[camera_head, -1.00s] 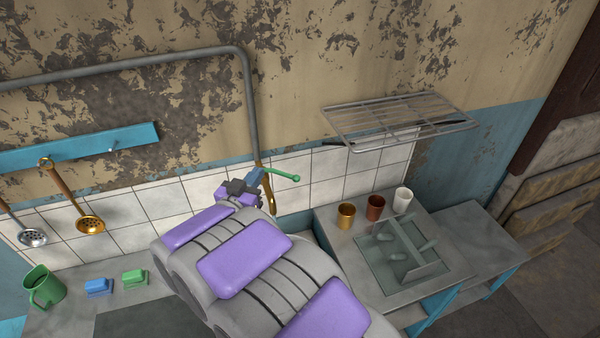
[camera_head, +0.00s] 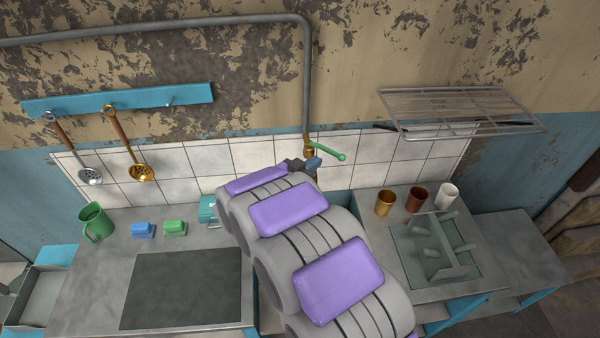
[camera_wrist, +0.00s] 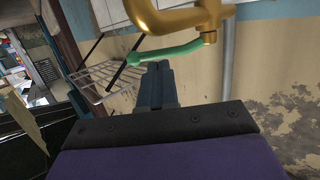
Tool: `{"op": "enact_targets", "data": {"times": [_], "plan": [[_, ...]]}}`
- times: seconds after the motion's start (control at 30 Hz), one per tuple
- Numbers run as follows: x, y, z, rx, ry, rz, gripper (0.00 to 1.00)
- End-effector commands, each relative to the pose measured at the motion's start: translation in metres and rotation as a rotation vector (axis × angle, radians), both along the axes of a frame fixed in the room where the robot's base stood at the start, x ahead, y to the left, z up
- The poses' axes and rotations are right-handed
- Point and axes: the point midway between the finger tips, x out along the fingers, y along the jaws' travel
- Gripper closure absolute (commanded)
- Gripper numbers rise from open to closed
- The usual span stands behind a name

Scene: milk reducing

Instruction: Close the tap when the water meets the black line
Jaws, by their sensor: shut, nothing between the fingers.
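The brass tap (camera_head: 308,147) stands on the wall at the foot of the grey pipe, with its green handle (camera_head: 330,154) pointing right. In the wrist view the curved brass tap (camera_wrist: 180,18) crosses the top, and the green handle (camera_wrist: 165,53) runs left from it. My gripper (camera_head: 314,163) is shut and empty, just below the handle. Its fingertips (camera_wrist: 158,66) lie close beneath the handle in the wrist view; I cannot tell whether they touch. My arm hides most of the sink and whatever is under the tap. I see no water or black line.
A green mug (camera_head: 96,222), blue sponge (camera_head: 143,230) and green sponge (camera_head: 175,228) sit on the left counter. Gold (camera_head: 385,202), copper (camera_head: 416,199) and white (camera_head: 447,195) cups stand right, behind a drying rack (camera_head: 430,265). A wire shelf (camera_head: 460,110) juts from the wall.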

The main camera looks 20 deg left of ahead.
Motion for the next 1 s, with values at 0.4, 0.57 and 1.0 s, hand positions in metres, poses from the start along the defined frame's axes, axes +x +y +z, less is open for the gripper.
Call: {"op": "enact_targets", "data": {"times": [0.4,0.57,1.0], "plan": [[0.040,-0.007,-0.010,-0.005,0.000,0.000,1.00],[0.040,-0.005,-0.010,-0.006,-0.001,0.000,1.00],[0.050,-0.020,-0.008,-0.002,-0.005,0.102,1.00]]}}
